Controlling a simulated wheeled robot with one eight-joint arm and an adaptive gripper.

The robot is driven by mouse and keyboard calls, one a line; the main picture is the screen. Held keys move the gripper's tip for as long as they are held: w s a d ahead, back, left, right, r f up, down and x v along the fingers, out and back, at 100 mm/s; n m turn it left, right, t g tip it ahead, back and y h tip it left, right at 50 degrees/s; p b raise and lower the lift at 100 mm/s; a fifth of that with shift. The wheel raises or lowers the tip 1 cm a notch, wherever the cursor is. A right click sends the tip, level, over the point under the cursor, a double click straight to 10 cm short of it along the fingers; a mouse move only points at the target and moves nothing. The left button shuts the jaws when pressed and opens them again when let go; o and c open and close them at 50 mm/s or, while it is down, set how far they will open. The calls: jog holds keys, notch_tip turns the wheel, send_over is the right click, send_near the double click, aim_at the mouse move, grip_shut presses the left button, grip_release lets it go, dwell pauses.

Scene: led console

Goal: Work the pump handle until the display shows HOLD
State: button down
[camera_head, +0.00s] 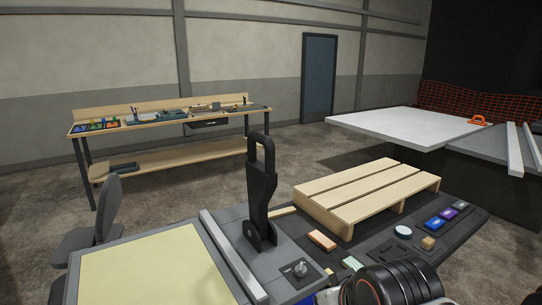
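A black upright lever (261,190) with a loop-shaped grip at its top stands on the grey console (232,222); it looks like the pump handle. Its foot sits in a black bracket, and it stands close to vertical. Nothing touches it in this view. No display with readable text shows, and I cannot make out the word HOLD anywhere. My gripper is not in view. A black ribbed cylinder at the bottom edge looks like part of my arm, low and to the right of the lever.
A small knob (300,268) is on the console before the lever. A wooden pallet (350,193) lies to the right, with small coloured blocks and blue pieces (434,223) near it. A yellowish panel (150,270) is at left. A workbench (150,122) and a chair (92,235) stand behind.

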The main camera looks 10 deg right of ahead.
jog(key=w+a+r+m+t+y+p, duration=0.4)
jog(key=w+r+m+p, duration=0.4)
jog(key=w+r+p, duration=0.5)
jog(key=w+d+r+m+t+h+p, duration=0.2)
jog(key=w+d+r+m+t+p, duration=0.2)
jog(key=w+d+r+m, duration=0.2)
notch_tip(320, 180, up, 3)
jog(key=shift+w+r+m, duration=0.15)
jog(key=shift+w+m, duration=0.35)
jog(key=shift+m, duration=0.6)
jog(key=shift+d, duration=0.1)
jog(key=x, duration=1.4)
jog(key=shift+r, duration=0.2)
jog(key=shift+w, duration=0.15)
